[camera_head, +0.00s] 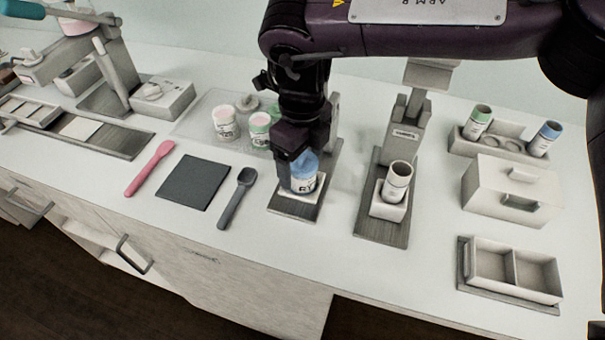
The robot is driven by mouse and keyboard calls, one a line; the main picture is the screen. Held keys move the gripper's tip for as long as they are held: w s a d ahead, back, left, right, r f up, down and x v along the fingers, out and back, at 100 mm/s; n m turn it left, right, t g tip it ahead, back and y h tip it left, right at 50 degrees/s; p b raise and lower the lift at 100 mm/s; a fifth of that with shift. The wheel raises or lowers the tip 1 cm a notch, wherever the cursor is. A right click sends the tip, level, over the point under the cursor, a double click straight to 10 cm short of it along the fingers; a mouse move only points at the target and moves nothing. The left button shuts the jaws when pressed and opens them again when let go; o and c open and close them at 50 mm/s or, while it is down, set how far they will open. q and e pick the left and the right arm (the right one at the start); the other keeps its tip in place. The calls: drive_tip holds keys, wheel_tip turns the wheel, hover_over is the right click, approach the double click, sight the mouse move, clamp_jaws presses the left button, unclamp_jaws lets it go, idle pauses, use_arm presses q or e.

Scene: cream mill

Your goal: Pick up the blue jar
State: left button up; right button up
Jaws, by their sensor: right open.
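The blue jar (304,175) has a blue lid and a white label with dark letters. It stands upright on a small white platform with a dark base (296,208), right of the grey spoon. My right gripper (296,160) reaches down from above and is right at the jar, its fingers over the lid area. Its jaws are open, and they hide part of the jar's top and left side. I cannot tell whether a finger touches the jar. My left gripper is not in view.
A pink jar (226,124) and a green jar (260,130) stand on a clear tray left of my gripper. A stand with a cup (397,182) is close on the right. A pink spatula (150,168), dark mat (194,182) and grey spoon (236,199) lie left.

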wheel_tip(320, 180, down, 3)
drive_tip(key=shift+w+f, duration=0.1)
drive_tip(key=shift+c, duration=0.3)
drive_tip(key=c, duration=0.8)
